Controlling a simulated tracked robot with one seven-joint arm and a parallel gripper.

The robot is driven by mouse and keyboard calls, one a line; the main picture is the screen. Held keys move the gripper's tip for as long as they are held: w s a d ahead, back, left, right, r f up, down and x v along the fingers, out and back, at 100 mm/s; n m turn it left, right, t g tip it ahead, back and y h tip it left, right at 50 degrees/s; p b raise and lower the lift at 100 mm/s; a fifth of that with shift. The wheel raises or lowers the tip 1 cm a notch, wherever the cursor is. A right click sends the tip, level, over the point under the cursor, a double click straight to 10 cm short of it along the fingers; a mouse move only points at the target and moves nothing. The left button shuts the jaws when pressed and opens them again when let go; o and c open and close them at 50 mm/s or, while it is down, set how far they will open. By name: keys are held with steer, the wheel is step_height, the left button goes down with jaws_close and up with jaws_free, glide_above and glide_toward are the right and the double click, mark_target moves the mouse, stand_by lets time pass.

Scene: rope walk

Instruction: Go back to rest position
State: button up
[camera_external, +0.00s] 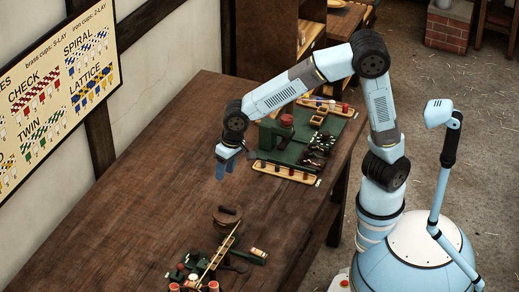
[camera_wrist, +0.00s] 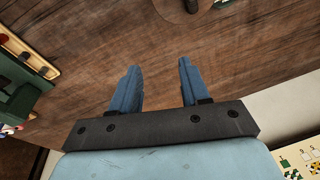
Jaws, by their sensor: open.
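My gripper (camera_external: 222,171) hangs over the middle of the brown wooden table (camera_external: 160,170), pointing down, with my arm bent above the table's right side. In the wrist view my gripper (camera_wrist: 155,88) shows two blue fingers spread apart. Nothing is between them, only bare table boards beyond. The gripper is clear of the things on the table.
A green mat (camera_external: 307,150) with a green device, racks and small dark parts lies right of my gripper. A round brown lidded piece (camera_external: 228,214) and a cluster of green and red tools stand nearer the front. A pattern board (camera_external: 60,85) hangs on the left wall.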

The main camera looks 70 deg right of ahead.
steer(key=s+d+r+n+t+y, duration=0.1)
steer(key=s+d+r, duration=0.35)
steer(key=d, duration=0.45)
steer(key=s+d+r, duration=0.4)
steer(key=d+r, duration=0.1)
steer(key=d, duration=0.5)
steer(key=s+d+r+t+h, duration=0.1)
steer(key=s+d, duration=0.3)
steer(key=s, duration=0.3)
steer(key=s+d+r+n+t+h, duration=0.1)
steer(key=s+d, duration=0.4)
steer(key=s, duration=0.3)
steer(key=shift+d+r+t, duration=0.2)
steer(key=shift+d+t, duration=0.05)
steer(key=shift+t, duration=0.05)
steer(key=shift+s, duration=0.1)
stand_by(0.8)
